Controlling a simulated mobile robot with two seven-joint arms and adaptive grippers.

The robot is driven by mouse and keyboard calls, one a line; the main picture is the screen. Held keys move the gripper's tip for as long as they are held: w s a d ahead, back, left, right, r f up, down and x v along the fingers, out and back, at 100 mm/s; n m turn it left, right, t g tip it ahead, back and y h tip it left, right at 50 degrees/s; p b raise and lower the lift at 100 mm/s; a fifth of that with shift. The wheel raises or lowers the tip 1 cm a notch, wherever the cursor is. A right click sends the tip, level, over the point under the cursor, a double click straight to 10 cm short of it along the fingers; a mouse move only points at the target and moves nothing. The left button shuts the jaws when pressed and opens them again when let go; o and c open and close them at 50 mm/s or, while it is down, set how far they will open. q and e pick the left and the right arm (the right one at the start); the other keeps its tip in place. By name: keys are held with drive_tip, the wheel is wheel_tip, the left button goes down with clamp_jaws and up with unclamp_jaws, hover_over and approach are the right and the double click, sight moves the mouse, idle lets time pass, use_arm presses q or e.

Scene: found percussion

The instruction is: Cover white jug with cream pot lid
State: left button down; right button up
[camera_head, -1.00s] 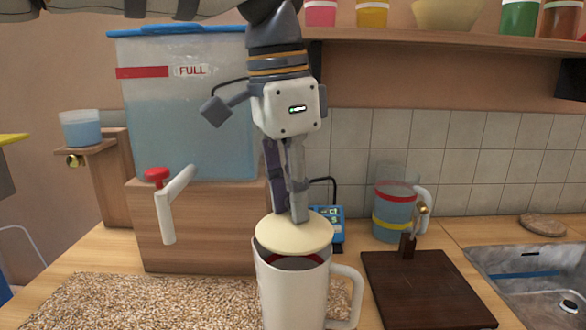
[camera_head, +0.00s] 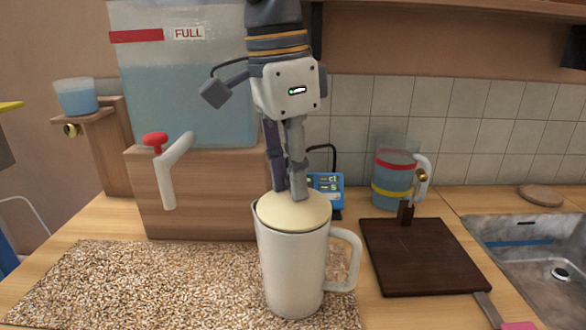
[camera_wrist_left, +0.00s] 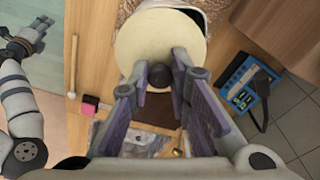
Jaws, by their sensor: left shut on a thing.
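The white jug (camera_head: 293,275) stands upright on the counter, its handle to the right. The round cream pot lid (camera_head: 293,214) is over the jug's mouth in the head view; I cannot tell whether it rests fully on the rim. My left gripper (camera_head: 290,192) points down from above, shut on the lid's knob. In the left wrist view the dark knob (camera_wrist_left: 160,76) is between the fingers, and the lid (camera_wrist_left: 158,38) hides most of the jug, with a dark part of its opening (camera_wrist_left: 188,8) showing past the lid's edge. My right gripper (camera_wrist_left: 28,38) shows small at the left.
A speckled mat (camera_head: 150,285) lies at the left. A dark board (camera_head: 425,262) lies to the jug's right, before a sink (camera_head: 540,260). Behind stand a water tank (camera_head: 185,90) on a wooden block (camera_head: 215,200), a blue device (camera_head: 326,185) and a blue-filled pitcher (camera_head: 394,180).

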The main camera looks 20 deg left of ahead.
use_arm(q)
drive_tip(key=shift+f, duration=0.2)
drive_tip(key=c, duration=1.4)
unclamp_jaws()
drive_tip(key=r, duration=0.8)
drive_tip(key=s+a+r, duration=0.1)
drive_tip(key=r, duration=0.3)
